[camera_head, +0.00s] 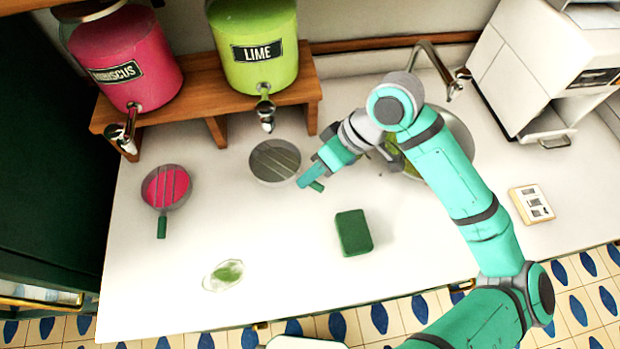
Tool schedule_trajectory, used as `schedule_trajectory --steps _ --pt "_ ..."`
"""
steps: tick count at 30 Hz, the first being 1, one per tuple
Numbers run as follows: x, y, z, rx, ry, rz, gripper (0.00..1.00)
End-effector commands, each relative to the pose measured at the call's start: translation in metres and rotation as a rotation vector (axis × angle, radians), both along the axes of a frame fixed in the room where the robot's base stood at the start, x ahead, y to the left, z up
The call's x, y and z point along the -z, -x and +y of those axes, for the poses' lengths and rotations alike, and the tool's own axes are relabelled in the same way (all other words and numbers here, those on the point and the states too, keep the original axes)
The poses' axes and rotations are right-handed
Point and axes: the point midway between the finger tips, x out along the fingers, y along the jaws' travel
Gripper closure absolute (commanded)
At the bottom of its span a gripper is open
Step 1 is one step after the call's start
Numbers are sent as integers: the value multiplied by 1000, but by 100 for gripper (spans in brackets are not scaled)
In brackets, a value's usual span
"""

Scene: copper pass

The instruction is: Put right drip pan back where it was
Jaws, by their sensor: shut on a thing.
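The right drip pan (274,161) is a round grey pan with slats and a green handle, in front of the lime dispenser (256,50) and near its tap. My gripper (312,179) is shut on its green handle, whose tip shows below the jaws. I cannot tell whether the pan rests on the counter or is just above it. Another drip pan (166,187) with pink liquid and a green handle sits at the left, in front of the hibiscus dispenser (123,58).
A wooden stand (213,98) holds both dispensers. A green sponge (353,232) and a green-stained clear thing (223,275) lie on the white counter (290,285). A sink (459,132) lies partly behind my arm. A white machine (540,65) and a switch plate (532,204) are at right.

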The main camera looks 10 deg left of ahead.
Motion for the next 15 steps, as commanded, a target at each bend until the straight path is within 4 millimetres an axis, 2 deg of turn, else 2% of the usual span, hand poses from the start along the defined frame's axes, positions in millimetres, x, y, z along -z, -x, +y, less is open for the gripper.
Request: schedule_trajectory --steps 3,9,15 --pt "13 -6 2 1 -1 2 100" --pt "36 -6 1 3 0 2 100" --pt "38 -6 1 5 -1 0 100"
